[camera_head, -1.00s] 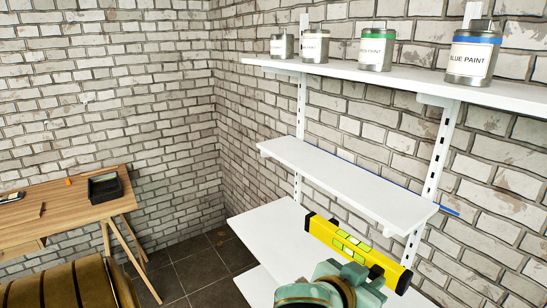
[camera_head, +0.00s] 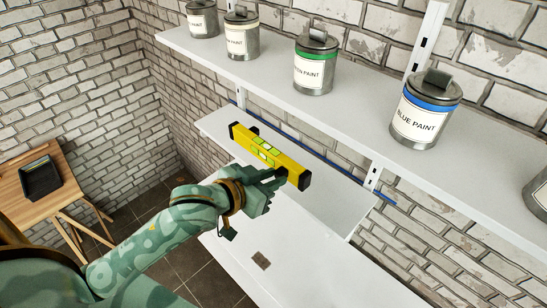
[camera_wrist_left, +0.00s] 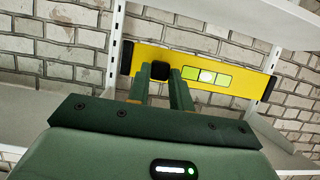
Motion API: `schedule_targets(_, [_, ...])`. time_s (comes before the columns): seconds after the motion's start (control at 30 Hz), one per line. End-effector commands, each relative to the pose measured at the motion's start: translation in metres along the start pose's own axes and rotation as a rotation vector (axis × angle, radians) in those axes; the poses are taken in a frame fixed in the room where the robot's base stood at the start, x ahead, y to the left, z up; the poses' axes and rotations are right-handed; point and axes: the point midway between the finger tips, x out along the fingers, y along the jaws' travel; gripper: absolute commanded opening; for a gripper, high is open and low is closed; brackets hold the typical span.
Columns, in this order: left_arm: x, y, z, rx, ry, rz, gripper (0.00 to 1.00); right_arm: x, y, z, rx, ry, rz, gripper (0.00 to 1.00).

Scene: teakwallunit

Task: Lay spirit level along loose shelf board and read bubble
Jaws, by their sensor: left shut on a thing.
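The yellow spirit level (camera_head: 285,162), with black end caps and green vials, is in my left gripper (camera_head: 277,182). The gripper is shut on it near its right end in the head view. In the left wrist view the level (camera_wrist_left: 215,78) lies across both fingers (camera_wrist_left: 165,82), with the vials right of them. The bubble is too small to read. The loose shelf board (camera_head: 335,208) is the white middle shelf. The level is in front of or above it in the head view; I cannot tell whether they touch. My right gripper is not in view.
An upper shelf (camera_head: 270,75) holds several paint cans, including a blue-banded one (camera_head: 424,112), above the middle board. A blue line (camera_head: 310,150) runs along the wall behind the board. A lower white shelf (camera_head: 290,265) lies beneath. A wooden table (camera_head: 65,185) with a black tray (camera_head: 40,176) stands left.

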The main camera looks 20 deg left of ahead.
Motion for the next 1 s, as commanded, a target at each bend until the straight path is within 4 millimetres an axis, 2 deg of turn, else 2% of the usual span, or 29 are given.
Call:
schedule_targets(0.03, [0.012,-0.013,0.002,0.005,0.001,-0.006,0.01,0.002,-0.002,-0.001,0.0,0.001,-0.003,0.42])
schedule_targets(0.2, [0.051,-0.051,0.011,0.004,0.0,-0.007,0.01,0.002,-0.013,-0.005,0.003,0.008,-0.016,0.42])
schedule_targets(0.3, [0.071,-0.063,0.03,-0.001,-0.001,-0.004,0.01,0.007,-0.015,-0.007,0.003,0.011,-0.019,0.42])
schedule_targets(0.4, [0.085,-0.073,0.041,0.0,0.001,-0.004,0.01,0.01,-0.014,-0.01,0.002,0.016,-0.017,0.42])
schedule_targets(0.6, [0.099,-0.083,0.051,0.002,0.002,-0.003,0.01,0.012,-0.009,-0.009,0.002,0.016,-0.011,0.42])
schedule_targets(0.8, [0.11,-0.083,0.077,-0.001,0.001,-0.002,0.01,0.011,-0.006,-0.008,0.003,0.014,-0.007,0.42])
schedule_targets(1.0, [0.111,-0.083,0.08,0.002,0.002,-0.002,0.01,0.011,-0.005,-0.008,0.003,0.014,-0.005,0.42])
